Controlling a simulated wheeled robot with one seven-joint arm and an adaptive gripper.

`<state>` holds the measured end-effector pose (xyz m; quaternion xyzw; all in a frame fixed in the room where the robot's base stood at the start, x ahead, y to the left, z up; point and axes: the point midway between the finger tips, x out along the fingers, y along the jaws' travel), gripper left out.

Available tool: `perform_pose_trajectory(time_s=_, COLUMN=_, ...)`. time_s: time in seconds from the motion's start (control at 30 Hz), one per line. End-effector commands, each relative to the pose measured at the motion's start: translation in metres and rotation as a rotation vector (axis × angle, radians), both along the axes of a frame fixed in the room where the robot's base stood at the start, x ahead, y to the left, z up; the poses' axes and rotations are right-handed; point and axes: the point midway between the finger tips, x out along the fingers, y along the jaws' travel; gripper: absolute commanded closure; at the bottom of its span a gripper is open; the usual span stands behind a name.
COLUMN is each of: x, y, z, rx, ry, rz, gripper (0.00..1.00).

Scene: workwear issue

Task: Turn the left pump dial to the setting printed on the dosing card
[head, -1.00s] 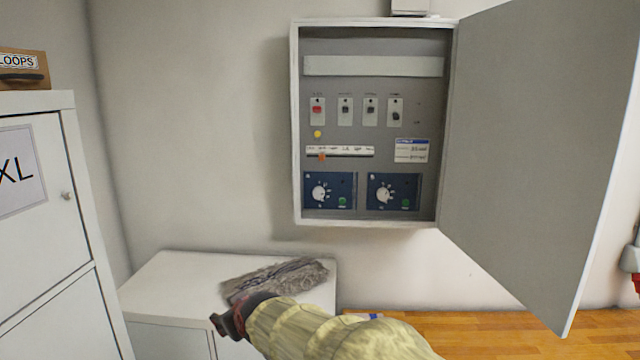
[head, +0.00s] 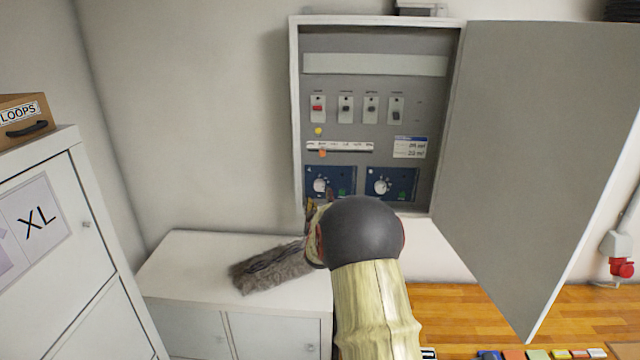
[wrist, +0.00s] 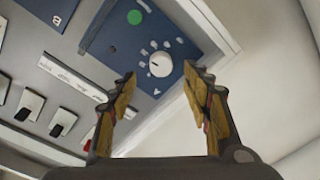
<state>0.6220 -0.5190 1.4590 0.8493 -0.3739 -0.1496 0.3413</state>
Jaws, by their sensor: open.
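The left pump dial (head: 320,185) is a white round knob on a blue panel marked A, low in the open wall cabinet. The wrist view shows this dial (wrist: 160,64) from close by, turned, with a scale around it and a green spot beyond. My gripper (wrist: 160,80) is open and empty, its yellow-padded fingers apart on either side of the dial in that view, not visibly touching it. In the head view my gripper (head: 312,206) is just below the left panel. The dosing card (head: 410,148) is blue and white; its small print is not surely readable.
The right pump dial (head: 382,186) sits on a like panel beside it. Several switches (head: 346,108) are above. The cabinet door (head: 540,150) stands open at right. A grey fluffy duster (head: 268,270) lies on the white low cupboard (head: 200,255).

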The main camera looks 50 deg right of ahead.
Motion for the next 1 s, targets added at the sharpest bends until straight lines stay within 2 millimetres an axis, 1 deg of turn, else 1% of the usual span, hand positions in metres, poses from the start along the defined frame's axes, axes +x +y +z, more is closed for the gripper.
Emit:
perform_pose_trajectory(time_s=0.3, x=0.029, y=-0.03, z=0.001, rx=0.001, ry=0.0, rz=0.001, gripper=0.51)
perform_pose_trajectory(time_s=0.5, x=0.043, y=-0.046, z=0.001, rx=0.002, ry=0.0, rz=0.001, gripper=0.51)
perform_pose_trajectory(time_s=0.7, x=0.049, y=-0.052, z=0.0, rx=0.001, ry=0.0, rz=0.002, gripper=0.51)
perform_pose_trajectory(time_s=0.97, x=0.05, y=-0.052, z=0.0, rx=0.001, ry=0.0, rz=0.002, gripper=0.51)
perform_pose_trajectory(time_s=1.0, x=0.049, y=-0.052, z=0.0, rx=0.001, ry=0.0, rz=0.002, gripper=0.53)
